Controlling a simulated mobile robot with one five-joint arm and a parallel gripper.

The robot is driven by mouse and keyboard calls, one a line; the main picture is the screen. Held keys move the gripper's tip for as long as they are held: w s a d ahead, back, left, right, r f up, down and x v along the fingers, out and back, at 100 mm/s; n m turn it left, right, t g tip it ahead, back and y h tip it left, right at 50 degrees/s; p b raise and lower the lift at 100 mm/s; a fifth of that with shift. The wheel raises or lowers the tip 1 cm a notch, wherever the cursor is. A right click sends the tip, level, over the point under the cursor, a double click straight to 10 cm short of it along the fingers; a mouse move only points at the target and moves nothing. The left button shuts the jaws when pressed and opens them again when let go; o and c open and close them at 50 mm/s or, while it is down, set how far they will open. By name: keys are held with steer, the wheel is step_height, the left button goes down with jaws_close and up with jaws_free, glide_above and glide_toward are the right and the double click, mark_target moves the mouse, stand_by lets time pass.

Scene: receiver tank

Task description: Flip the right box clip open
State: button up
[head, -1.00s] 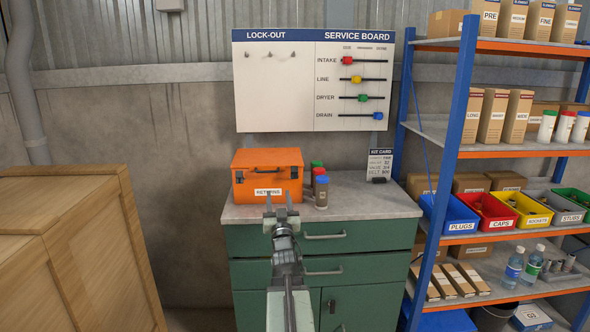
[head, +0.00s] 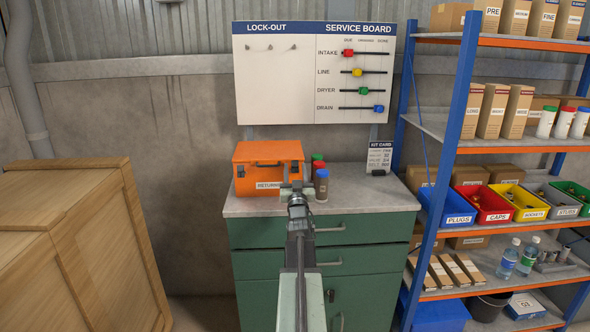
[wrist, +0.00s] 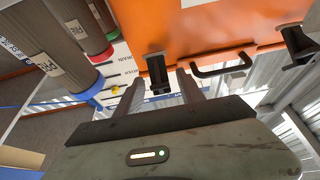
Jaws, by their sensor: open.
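The orange box (head: 268,154) stands on the bench's left part, with a white RETURNS label on its front. In the wrist view the box (wrist: 215,25) fills the top. Its right clip (wrist: 155,68) is a dark latch beside the bottles, and the other clip (wrist: 298,45) is on the far side of the black handle (wrist: 222,65). My gripper (head: 291,188) is in front of the box's lower right front. In the wrist view my gripper (wrist: 160,95) is open and empty, its fingers either side of the right clip in the picture. Contact cannot be told.
Bottles with coloured caps stand just right of the box, the blue-capped bottle (head: 321,185) nearest my gripper. A wooden crate (head: 75,245) stands left, and a blue shelf rack (head: 455,170) stands right.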

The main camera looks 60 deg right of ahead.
jaws_close()
steer(key=f+b, duration=0.1)
steer(key=b, duration=0.2)
steer(key=shift+f+t+h, duration=0.25)
steer(key=shift+t+h, duration=0.05)
steer(key=shift+h, duration=0.1)
steer(key=h+b, duration=0.1)
steer(key=b, duration=0.2)
steer(key=shift+a+f+t, duration=0.1)
steer(key=shift+f+t, duration=0.05)
steer(key=shift+t, duration=0.25)
steer(key=shift+s+a+h+b, duration=0.1)
steer(key=shift+s+h+b, duration=0.05)
steer(key=shift+h+b, duration=0.3)
steer(key=shift+r, duration=0.3)
jaws_free()
